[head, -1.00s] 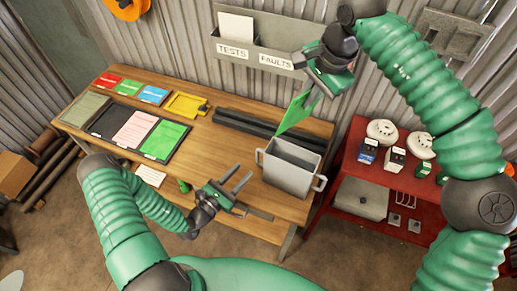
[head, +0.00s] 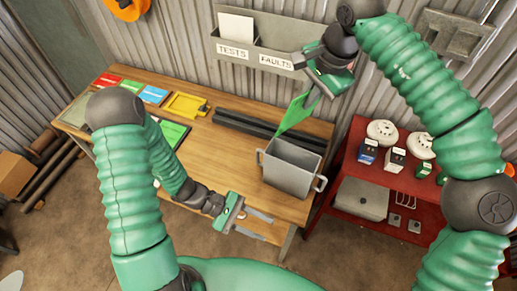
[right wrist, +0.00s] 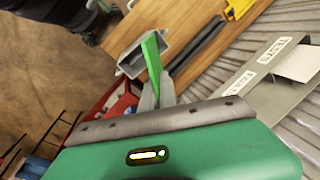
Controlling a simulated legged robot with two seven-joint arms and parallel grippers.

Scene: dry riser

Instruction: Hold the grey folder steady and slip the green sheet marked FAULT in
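The green sheet (head: 296,113) hangs from my right gripper (head: 312,94), which is shut on its upper end. Its lower tip is just above the grey folder (head: 287,178); no marking is legible. The folder looks like an open-topped grey holder with side handles, standing at the table's right end. In the right wrist view the sheet (right wrist: 152,58) sticks out from the fingers, with the folder's opening (right wrist: 133,62) behind it. My left gripper (head: 260,225) is open and empty, its fingers apart, near the table's front edge, below and left of the folder and not touching it.
The wooden table (head: 222,152) carries dark bars (head: 260,126), a yellow tray (head: 186,104) and coloured sheets, partly hidden by my left arm. A wall rack (head: 262,45) reads TESTS and FAULTS. A red shelf (head: 350,155) with devices stands close on the right.

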